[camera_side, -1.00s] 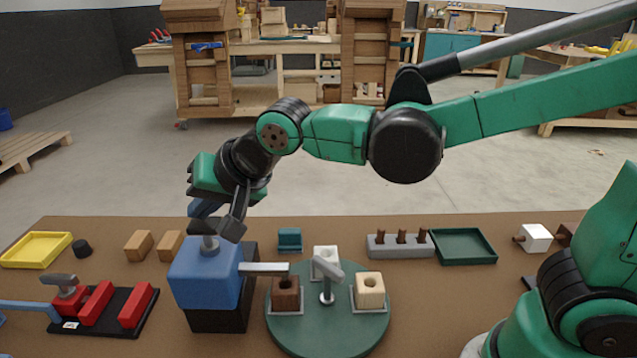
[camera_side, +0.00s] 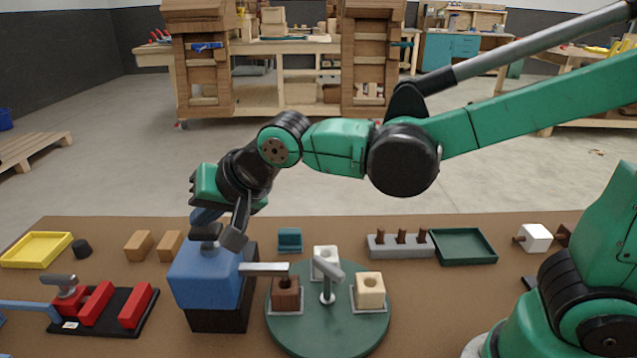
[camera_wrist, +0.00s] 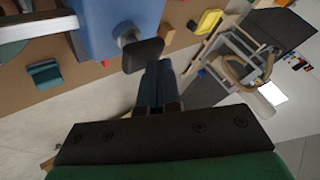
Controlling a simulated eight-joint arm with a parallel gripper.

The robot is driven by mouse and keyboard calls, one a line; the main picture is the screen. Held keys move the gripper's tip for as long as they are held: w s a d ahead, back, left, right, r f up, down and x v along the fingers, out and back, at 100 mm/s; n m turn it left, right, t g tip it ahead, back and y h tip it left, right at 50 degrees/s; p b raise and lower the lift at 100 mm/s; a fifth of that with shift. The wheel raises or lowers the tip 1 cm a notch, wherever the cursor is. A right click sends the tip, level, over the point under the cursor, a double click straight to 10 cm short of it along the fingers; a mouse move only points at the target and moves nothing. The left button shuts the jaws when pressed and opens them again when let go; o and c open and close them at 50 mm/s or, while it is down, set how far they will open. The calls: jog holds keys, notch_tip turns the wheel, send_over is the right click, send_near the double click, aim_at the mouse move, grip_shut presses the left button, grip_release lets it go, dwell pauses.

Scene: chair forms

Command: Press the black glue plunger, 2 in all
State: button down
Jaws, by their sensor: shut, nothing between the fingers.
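The black glue plunger (camera_side: 206,231) stands on a short grey stem on top of the blue glue box (camera_side: 205,272), which sits on a black base. My gripper (camera_side: 206,216) is shut and empty, with its blue fingertips right over the plunger's cap in the side view. They appear to touch the cap. In the wrist view the black plunger cap (camera_wrist: 143,55) lies close beside my shut fingertips (camera_wrist: 160,66). The glue box also shows there (camera_wrist: 110,20).
A green turntable (camera_side: 330,335) with several blocks stands right of the glue box. A red clamp fixture (camera_side: 95,305) is at left. A yellow tray (camera_side: 37,249), a green tray (camera_side: 463,246) and a peg rack (camera_side: 400,247) sit farther back.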

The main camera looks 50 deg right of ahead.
aim_at(209, 231)
jog(key=shift+f, duration=0.25)
dwell(0.5)
jog(key=shift+r, duration=1.4)
jog(key=shift+r, duration=0.1)
jog(key=shift+r, duration=2.4)
notch_tip(209, 231, up, 4)
jog(key=shift+f, duration=0.1)
dwell(0.5)
